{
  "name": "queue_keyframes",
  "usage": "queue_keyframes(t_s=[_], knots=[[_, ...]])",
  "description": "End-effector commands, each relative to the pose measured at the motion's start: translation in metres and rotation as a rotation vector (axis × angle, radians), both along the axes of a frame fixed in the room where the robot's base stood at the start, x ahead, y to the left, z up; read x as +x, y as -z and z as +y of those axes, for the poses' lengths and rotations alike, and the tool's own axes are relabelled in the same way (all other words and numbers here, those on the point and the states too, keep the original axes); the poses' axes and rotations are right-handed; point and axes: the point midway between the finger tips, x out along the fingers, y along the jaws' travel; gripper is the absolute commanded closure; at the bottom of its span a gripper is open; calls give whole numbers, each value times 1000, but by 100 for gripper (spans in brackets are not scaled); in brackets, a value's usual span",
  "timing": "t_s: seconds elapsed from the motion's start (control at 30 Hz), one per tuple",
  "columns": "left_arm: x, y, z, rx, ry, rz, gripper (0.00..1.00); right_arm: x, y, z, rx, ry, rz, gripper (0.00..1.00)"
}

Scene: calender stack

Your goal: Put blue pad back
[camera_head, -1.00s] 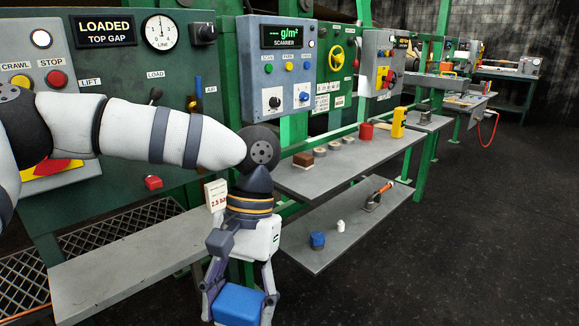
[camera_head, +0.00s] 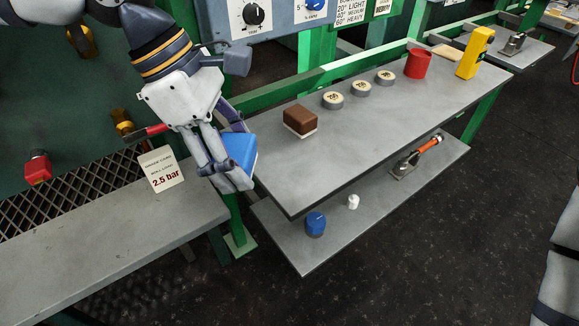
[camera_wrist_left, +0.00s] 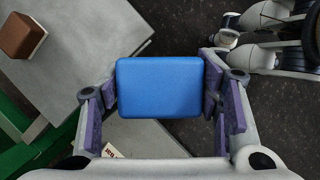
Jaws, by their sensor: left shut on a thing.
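The blue pad (camera_head: 240,152) is a rounded block held between the fingers of my left gripper (camera_head: 226,160). In the head view it hangs at the left end of the grey shelf, next to the gauge card. In the left wrist view the blue pad (camera_wrist_left: 161,87) fills the middle, with purple finger pads of my left gripper (camera_wrist_left: 161,100) on both its sides. The gripper is shut on it. My right gripper does not show clearly; a white and grey part of my own body is at the right edge.
The upper shelf (camera_head: 370,120) carries a brown block (camera_head: 300,121), several round discs, a red cup (camera_head: 418,63) and a yellow device (camera_head: 475,52). The lower shelf (camera_head: 297,254) has a blue knob-like item (camera_head: 315,223), a small white item and an orange-handled tool. A card (camera_head: 161,168) stands on the left ledge.

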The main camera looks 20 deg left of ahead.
Motion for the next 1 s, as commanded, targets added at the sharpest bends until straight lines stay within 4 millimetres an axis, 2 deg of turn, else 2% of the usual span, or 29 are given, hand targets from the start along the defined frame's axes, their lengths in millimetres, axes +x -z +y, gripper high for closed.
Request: queue_keyframes(t_s=[0.1, 0.23, 0.3, 0.37, 0.5, 0.6, 0.7, 0.8, 0.87, 0.93, 1.0], knots=[[-5, -8, -7, 4, -194, -4, 68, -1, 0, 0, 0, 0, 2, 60], [-7, -11, -11, 4, -311, 1, 68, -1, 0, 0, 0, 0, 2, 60], [1, -7, -13, 4, -334, 6, 68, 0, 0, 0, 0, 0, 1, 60], [16, 1, -16, 7, -337, 9, 68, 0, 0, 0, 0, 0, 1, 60], [61, 24, -27, 7, -336, 12, 68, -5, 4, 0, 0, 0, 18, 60], [88, 49, -33, 10, -335, 25, 68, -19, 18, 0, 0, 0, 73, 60], [106, 71, -37, 7, -333, 21, 68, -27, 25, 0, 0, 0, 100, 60], [116, 80, -39, 6, -334, 14, 68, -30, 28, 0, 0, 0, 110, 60], [121, 84, -40, 5, -334, 12, 68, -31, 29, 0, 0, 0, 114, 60], [129, 96, -42, 7, -333, 13, 68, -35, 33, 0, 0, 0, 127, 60], [128, 108, -42, 7, -333, 11, 68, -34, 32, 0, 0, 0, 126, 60]])
